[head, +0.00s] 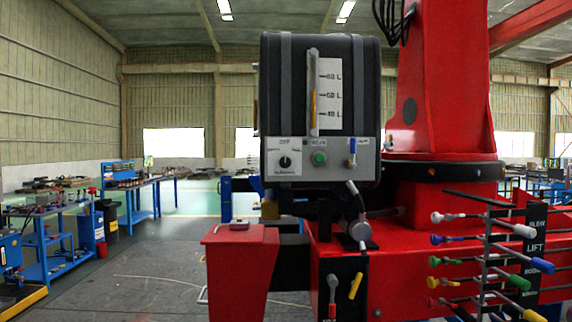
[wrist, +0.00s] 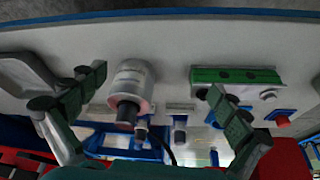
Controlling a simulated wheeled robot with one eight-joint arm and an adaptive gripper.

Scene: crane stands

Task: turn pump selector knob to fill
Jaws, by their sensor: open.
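The pump selector knob (head: 285,161) is a small round black knob on a white label plate, at the left of a grey control panel (head: 335,172). Its lettering and pointer direction are too small to read surely. The panel sits at the foot of a black tank (head: 281,100) with a litre gauge (head: 313,95). My gripper (wrist: 157,88) shows only in the wrist view, its two green-padded fingers spread wide apart with nothing gripped. The knob is not recognisable in the wrist view, so its distance from my gripper cannot be told.
A green button (head: 319,158) and a blue-handled valve (head: 352,147) are right of the knob. Coloured levers (head: 490,262) stand at right, a red pedestal (head: 238,265) below. Open floor (head: 150,275) lies left. The wrist view shows a bench surface (wrist: 160,45) with assorted items.

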